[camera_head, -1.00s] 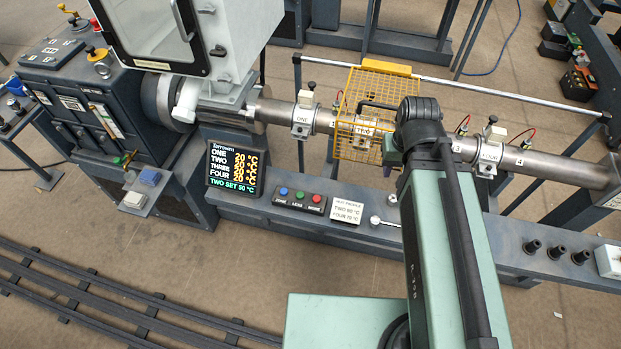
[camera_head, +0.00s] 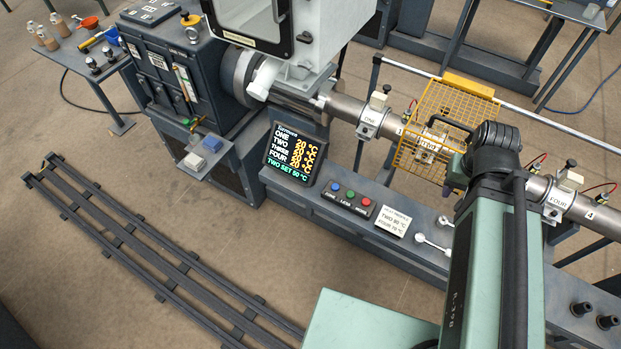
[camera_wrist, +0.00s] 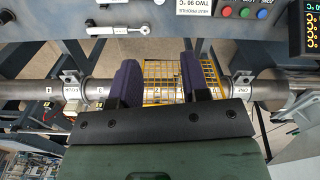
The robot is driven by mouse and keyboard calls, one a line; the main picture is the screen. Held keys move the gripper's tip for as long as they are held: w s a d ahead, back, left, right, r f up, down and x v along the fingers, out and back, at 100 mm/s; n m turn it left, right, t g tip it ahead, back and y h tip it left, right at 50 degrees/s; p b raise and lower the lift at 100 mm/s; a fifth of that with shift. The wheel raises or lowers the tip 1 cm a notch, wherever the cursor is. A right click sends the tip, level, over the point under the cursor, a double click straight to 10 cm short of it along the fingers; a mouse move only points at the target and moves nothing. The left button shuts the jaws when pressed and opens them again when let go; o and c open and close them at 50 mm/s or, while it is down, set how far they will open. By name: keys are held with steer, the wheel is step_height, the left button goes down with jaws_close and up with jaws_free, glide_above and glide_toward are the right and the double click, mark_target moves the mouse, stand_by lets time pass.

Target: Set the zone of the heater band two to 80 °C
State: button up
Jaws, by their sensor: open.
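The control panel's blue button (camera_head: 336,187), green button (camera_head: 350,195) and red button (camera_head: 366,203) sit in a row on the machine's ledge. The black display (camera_head: 295,154) lists zones ONE to FOUR; its green bottom line appears to read TWO SET 50 °C. A white heat profile card (camera_head: 392,221) names TWO and FOUR; its figures are small. Heater band two (camera_head: 427,150) is on the barrel inside a yellow mesh guard (camera_head: 458,104). In the wrist view my gripper (camera_wrist: 158,72) is open and empty, its dark fingers apart in front of the guard, away from the buttons.
The steel barrel (camera_head: 345,108) carries bands ONE (camera_head: 371,121) and FOUR (camera_head: 556,205). Black knobs (camera_head: 581,309) lie farther right on the ledge. Floor rails (camera_head: 150,250) run along the front left, with open floor around them.

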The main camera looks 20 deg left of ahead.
stand_by(0.8)
jaws_close()
stand_by(1.5)
